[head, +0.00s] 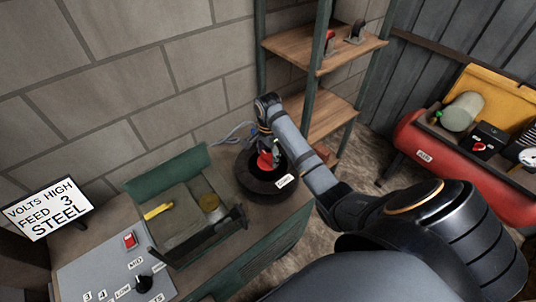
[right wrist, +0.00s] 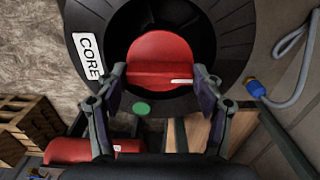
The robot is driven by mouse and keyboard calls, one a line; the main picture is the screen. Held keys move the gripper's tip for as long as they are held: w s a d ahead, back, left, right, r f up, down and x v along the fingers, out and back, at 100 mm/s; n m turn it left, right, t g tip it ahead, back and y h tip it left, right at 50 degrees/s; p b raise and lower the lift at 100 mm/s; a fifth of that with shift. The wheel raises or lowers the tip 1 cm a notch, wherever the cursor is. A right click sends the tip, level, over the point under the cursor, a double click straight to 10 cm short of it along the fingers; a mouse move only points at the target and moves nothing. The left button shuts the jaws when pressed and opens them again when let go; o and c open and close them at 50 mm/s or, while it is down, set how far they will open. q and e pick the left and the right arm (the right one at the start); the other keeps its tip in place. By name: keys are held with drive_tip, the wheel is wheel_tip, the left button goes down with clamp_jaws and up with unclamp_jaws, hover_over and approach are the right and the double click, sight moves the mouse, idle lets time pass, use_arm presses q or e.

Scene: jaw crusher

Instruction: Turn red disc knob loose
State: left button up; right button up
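The red disc knob (right wrist: 160,60) has a raised bar across its face and sits in the middle of a black ring-shaped spool (head: 258,187). The spool lies on the green welder cabinet and has a white "CORE" tag (right wrist: 88,57). In the head view the knob (head: 265,161) shows only partly beneath my right gripper (head: 268,150). In the right wrist view the fingertips of the right gripper (right wrist: 160,72) flank the knob's two sides. Whether they press on it cannot be told. My left gripper is not in view.
A switch panel (head: 115,275) and a sign (head: 47,207) stand at the lower left. An opened green-edged compartment (head: 185,222) is beside the spool. Wooden shelves (head: 330,50) stand behind, a red tank (head: 460,170) at the right. A block wall closes the back.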

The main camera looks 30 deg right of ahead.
drive_tip(key=c, duration=0.5)
drive_tip(key=shift+s+f+p, duration=0.1)
drive_tip(key=shift+p, duration=0.4)
drive_tip(key=shift+f, duration=0.15)
idle(0.6)
drive_tip(key=shift+s, duration=0.1)
